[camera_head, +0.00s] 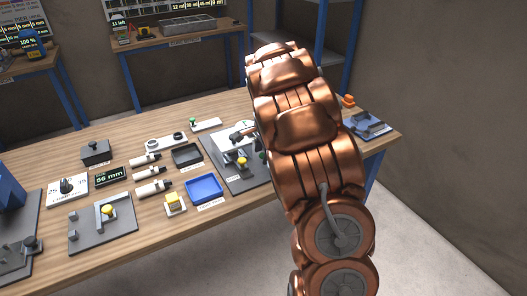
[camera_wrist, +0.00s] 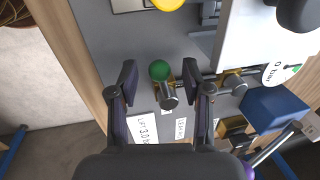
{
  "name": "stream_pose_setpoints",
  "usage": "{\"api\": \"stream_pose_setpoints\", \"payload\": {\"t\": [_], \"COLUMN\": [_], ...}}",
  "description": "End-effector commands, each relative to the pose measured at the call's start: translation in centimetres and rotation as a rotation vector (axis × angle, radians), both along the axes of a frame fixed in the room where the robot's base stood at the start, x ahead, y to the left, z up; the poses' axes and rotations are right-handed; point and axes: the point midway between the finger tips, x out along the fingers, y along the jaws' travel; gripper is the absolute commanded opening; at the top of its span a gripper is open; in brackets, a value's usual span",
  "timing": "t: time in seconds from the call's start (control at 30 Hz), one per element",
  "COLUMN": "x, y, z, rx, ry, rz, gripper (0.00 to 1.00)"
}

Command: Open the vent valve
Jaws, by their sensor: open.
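In the wrist view a valve with a green ball knob (camera_wrist: 160,70) and a grey cylindrical end sits on a grey plate; I take it for the vent valve, though its label is not readable. My gripper (camera_wrist: 159,78) is open, its two fingers on either side of the green knob with a visible gap to each. The knob is not gripped. In the head view a green knob (camera_head: 263,155) shows beside my copper arm, which hides the gripper and much of the plate.
A gauge reading 0 bar (camera_wrist: 274,73), a second grey fitting (camera_wrist: 232,83) and a blue block (camera_wrist: 272,108) are right of the knob. A yellow knob (camera_wrist: 168,3) is at the top. A blue tray (camera_head: 203,188) and several tools share the wooden table (camera_head: 180,232).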

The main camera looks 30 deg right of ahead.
Motion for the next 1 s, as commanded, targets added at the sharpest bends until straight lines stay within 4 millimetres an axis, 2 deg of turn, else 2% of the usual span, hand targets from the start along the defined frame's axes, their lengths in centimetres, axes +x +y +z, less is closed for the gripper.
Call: {"api": "stream_pose_setpoints", "payload": {"t": [0.13, 0.6, 1.0], "x": [-0.01, -0.05, -0.22], "y": [0.01, 0.02, 0.02], "z": [0.0, -0.01, -0.17], "rx": [0.0, 0.001, 0.003], "ry": [0.0, 0.001, 0.001], "rz": [0.0, 0.0, 0.038], "gripper": [0.48, 0.0, 0.0]}}
